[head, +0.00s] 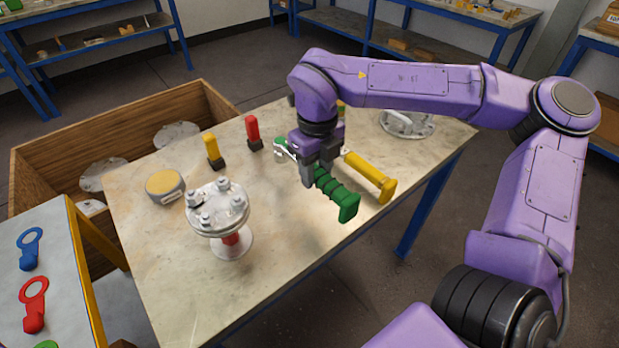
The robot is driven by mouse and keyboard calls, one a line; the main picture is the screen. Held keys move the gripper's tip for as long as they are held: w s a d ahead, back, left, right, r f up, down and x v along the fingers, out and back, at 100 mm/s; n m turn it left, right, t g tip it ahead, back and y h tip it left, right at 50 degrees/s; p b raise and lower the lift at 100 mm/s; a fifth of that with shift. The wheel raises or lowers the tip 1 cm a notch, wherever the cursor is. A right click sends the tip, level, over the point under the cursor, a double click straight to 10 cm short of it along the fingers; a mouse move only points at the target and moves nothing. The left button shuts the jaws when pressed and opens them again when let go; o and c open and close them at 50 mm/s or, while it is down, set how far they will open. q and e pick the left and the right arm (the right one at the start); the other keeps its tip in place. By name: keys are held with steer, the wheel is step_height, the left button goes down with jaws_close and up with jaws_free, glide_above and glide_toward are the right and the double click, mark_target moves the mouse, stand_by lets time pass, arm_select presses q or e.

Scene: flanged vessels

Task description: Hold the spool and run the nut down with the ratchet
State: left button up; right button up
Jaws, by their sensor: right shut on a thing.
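The spool (231,240) stands upright near the table's front edge, with a red band below its top flange. Several bolts or nuts stand on the silvery round flange (217,205). My right gripper (319,176) points down, right of the spool and apart from it. It is shut on a green-handled tool (338,195), which looks like the ratchet; its far end is partly hidden behind the gripper. I cannot tell whether the tool touches the table. A yellow-handled tool (370,176) lies just right of it. My left gripper is not in view.
On the table (290,265) stand a yellow-topped round tub (164,185), a yellow-handled piece (212,148), a red-handled piece (253,131) and another flanged part (408,122). A wooden crate (40,155) with flanges is at left. A side stand (60,265) holds blue and red ring-ended tools.

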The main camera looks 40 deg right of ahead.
step_height(320, 180, up, 6)
steer(key=b, duration=0.1)
glide_above(349, 203)
steer(key=a, duration=0.2)
steer(key=shift+s+d, duration=0.25)
steer(key=shift+s, duration=0.05)
